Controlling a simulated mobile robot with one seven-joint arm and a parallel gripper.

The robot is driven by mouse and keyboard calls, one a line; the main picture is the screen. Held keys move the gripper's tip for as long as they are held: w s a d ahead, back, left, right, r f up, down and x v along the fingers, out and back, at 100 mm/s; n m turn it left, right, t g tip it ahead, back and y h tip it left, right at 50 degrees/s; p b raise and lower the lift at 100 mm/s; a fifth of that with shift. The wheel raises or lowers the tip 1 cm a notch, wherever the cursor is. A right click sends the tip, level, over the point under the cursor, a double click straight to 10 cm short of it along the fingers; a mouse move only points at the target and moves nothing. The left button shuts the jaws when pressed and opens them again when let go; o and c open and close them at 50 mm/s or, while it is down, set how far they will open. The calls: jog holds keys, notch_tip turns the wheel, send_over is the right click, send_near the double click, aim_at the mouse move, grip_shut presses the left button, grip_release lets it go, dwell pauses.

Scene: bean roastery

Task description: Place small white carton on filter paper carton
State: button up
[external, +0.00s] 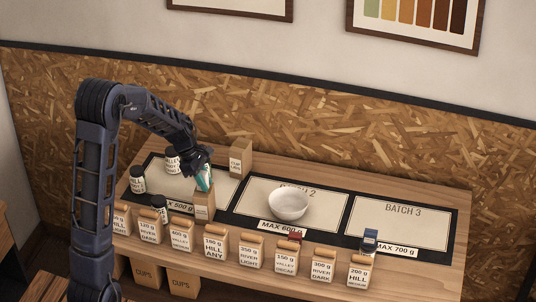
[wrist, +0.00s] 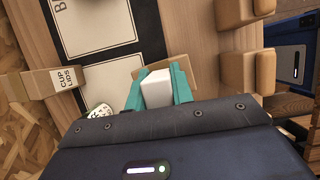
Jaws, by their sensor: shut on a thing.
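My gripper (external: 204,180) is shut on the small white carton (wrist: 157,88), which shows between the teal fingers in the wrist view. In the external view the fingers mostly hide the white carton. A brown carton (external: 204,207) stands directly below the fingers, at the right end of the first batch mat; I take it for the filter paper carton, though its label is not readable. Its tan top (wrist: 188,66) shows behind the white carton in the wrist view. The white carton is over or close to that top; I cannot tell whether they touch.
A cup lids carton (external: 240,160) stands behind, and dark-lidded jars (external: 138,180) stand to the left. A row of labelled bean bags (external: 215,243) lines the front edge. A white bowl (external: 289,204) sits on the middle mat. The right mat (external: 400,222) is mostly clear.

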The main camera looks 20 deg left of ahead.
jog(key=shift+f, duration=0.1)
jog(key=o, duration=1)
jog(key=shift+c, duration=0.2)
jog(key=v, duration=1.2)
jog(key=s+a+r+m+t+y, duration=0.1)
jog(key=s+a+r+m, duration=0.1)
jog(key=s+r+m, duration=0.6)
jog(key=s+a+m+t+y, duration=0.1)
jog(key=s+m, duration=0.4)
jog(key=s, duration=0.8)
jog(key=s+a+m+t+y, duration=0.2)
jog(key=s+a+m, duration=0.2)
jog(key=s, duration=0.9)
jog(key=shift+s+r+m+t, duration=0.3)
jog(key=shift+r+m, duration=0.15)
jog(key=shift+m, duration=0.05)
